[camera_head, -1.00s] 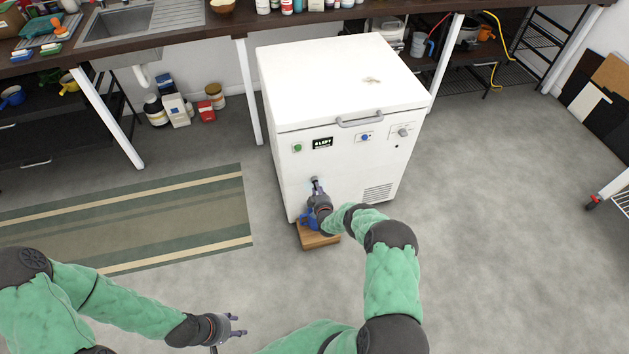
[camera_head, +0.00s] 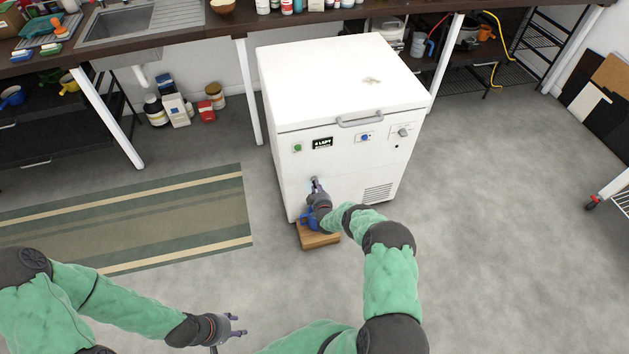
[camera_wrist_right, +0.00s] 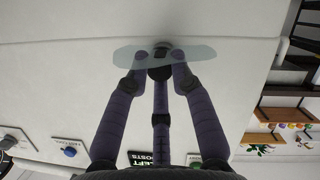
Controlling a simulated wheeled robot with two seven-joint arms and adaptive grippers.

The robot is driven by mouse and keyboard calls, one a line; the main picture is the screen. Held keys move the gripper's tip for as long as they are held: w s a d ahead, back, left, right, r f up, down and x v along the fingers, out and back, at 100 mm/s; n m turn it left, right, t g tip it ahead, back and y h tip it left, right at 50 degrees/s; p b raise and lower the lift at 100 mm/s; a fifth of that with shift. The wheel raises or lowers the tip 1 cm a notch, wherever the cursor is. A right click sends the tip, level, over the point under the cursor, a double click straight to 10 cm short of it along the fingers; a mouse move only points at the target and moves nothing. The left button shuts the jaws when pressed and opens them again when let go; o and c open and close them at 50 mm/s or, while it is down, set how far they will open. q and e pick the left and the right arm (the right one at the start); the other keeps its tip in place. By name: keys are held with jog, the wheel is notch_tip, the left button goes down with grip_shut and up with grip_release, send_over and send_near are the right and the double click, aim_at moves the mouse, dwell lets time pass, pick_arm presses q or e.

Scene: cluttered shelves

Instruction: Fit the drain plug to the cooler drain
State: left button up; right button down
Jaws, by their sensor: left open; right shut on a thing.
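The cooler (camera_head: 335,160) is a white chest with its lid shut. My right gripper (camera_head: 316,183) is at the lower left of its front face. In the right wrist view my right gripper (camera_wrist_right: 161,66) is shut on a small dark piece, the drain plug (camera_wrist_right: 160,74), partly hidden between the fingertips. A small dark spot just beyond it on the white face looks like the drain (camera_wrist_right: 162,44); whether plug and drain touch, I cannot tell. A pale translucent patch surrounds the fingertips. My left gripper (camera_head: 238,325) is open and empty over the floor.
A wooden block (camera_head: 318,240) with a blue object (camera_head: 307,217) stands below my right gripper, by the cooler's base. A striped mat (camera_head: 130,215) lies to the left. A workbench (camera_head: 190,42) runs behind.

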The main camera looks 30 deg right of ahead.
jog(key=shift+w, duration=0.1)
jog(key=c, duration=1)
grip_release()
jog(key=v, duration=1.2)
jog(key=s+a+r+m+g+y+p, duration=0.1)
jog(key=s+a+r+g+y+p, duration=0.15)
jog(key=a, duration=0.55)
jog(key=s+a+r+m+g+y+p, duration=0.1)
jog(key=s+a+g+y+p, duration=0.2)
jog(key=a, duration=0.5)
jog(key=s+a+r+m+g+y, duration=0.1)
jog(key=s+a+r+g, duration=0.1)
jog(key=s, duration=0.6)
jog(key=s+a+r+m+g+y+p, duration=0.1)
jog(key=s+a+r+g, duration=0.2)
jog(key=s+a+r, duration=0.2)
jog(key=s+a+r+g+y+p, duration=0.1)
jog(key=s+a+r+g, duration=0.2)
jog(key=s+r, duration=0.3)
jog(key=shift+s+a+r+m, duration=0.1)
jog(key=shift+s+a+m, duration=0.1)
jog(key=shift+s, duration=0.7)
jog(key=shift+s+a+m, duration=0.1)
jog(key=shift+s+a, duration=0.05)
jog(key=shift+s, duration=0.75)
jog(key=shift+s+a+r+m, duration=0.1)
jog(key=shift+s+a, duration=0.1)
jog(key=shift+s, duration=0.65)
